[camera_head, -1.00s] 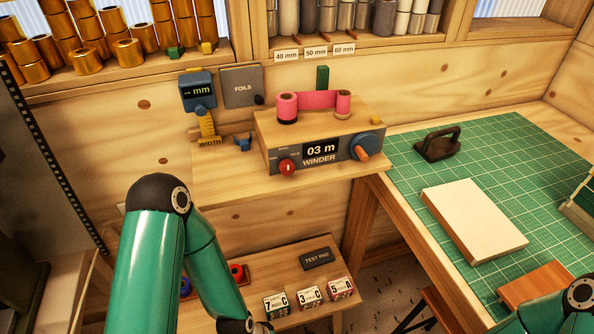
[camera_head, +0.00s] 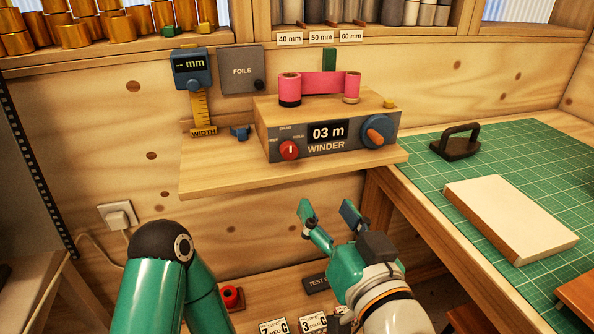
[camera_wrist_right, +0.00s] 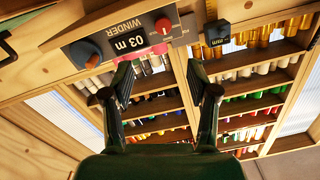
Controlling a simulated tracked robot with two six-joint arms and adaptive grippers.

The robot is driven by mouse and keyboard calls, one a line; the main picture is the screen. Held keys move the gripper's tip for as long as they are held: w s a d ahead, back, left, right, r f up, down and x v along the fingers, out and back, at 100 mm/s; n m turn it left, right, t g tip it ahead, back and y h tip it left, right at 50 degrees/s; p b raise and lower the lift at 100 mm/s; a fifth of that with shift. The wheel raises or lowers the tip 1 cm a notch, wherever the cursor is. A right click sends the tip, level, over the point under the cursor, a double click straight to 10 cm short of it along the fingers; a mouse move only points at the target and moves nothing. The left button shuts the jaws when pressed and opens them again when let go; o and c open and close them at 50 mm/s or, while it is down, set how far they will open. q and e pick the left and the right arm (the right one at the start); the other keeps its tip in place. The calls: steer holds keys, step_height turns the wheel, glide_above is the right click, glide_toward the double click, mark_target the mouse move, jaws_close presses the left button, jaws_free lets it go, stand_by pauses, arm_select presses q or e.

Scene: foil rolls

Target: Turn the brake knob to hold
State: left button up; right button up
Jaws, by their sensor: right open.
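The red brake knob (camera_head: 289,150) is on the left of the winder's (camera_head: 333,133) front face, with a white pointer mark standing about upright. It also shows in the right wrist view (camera_wrist_right: 163,25), where the picture is upside down. The winder display reads 03 m, and pink foil runs between two rolls on top. My right gripper (camera_head: 328,208) is open and empty, below and in front of the winder shelf, apart from the knob. Only my left arm's links show at the lower left; the left gripper is out of view.
The shelf edge (camera_head: 290,180) juts out above my right gripper. A green cutting mat (camera_head: 415,155) lies at the right.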

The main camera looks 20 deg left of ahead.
mark_target(292, 153)
steer(key=p+x, duration=0.1)
steer(key=x, duration=0.4)
steer(key=p+x, duration=0.1)
steer(key=x, duration=1)
steer(key=shift+w+a+r+p, duration=0.15)
steer(key=shift+a+r+p, duration=0.1)
steer(key=shift+r+p, duration=0.15)
